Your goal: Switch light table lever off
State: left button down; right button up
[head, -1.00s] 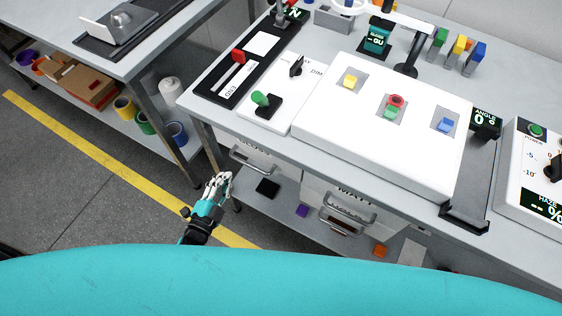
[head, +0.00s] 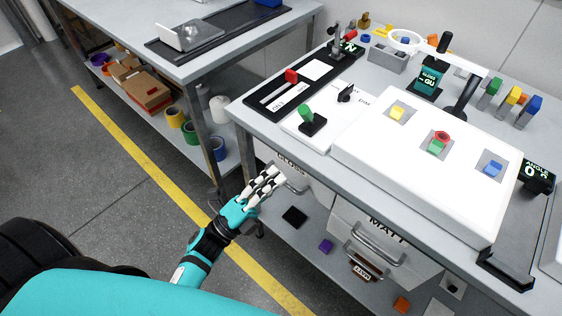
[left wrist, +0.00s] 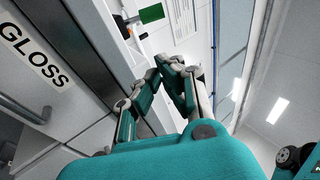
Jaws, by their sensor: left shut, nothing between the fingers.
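The light table lever has a green handle (head: 306,113) and a black base, and stands on a white panel near the front left of the workbench. The handle also shows in the left wrist view (left wrist: 152,13), beyond the fingertips. A black knob (head: 346,92) marked DIM sits behind it. The white light table (head: 372,152) is to the right. My left gripper (head: 272,181) is shut and empty, in front of the bench edge by the GLOSS drawer, below the lever and apart from it. It also shows in the left wrist view (left wrist: 168,64). My right gripper is out of view.
A yellow, a green with a red ring, and a blue sample lie on the light table. Drawer handles (head: 375,246) stick out below the bench edge. A black slider panel with a red knob (head: 291,75) lies left of the lever. Another bench (head: 200,60) stands at left.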

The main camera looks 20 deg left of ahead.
aim_at(308, 116)
pick_arm(q)
jog(key=p+x, duration=0.1)
jog(key=x, duration=0.2)
jog(key=a+p+x, duration=0.1)
jog(key=x, duration=0.3)
jog(key=w+p+x, duration=0.1)
jog(key=x, duration=0.2)
jog(key=shift+w+a+r, duration=0.2)
jog(key=shift+a+r, duration=0.05)
jog(key=shift+r, duration=0.05)
jog(key=shift+w+a+r, duration=0.1)
jog(key=shift+w+a, duration=0.1)
jog(key=shift+w, duration=0.25)
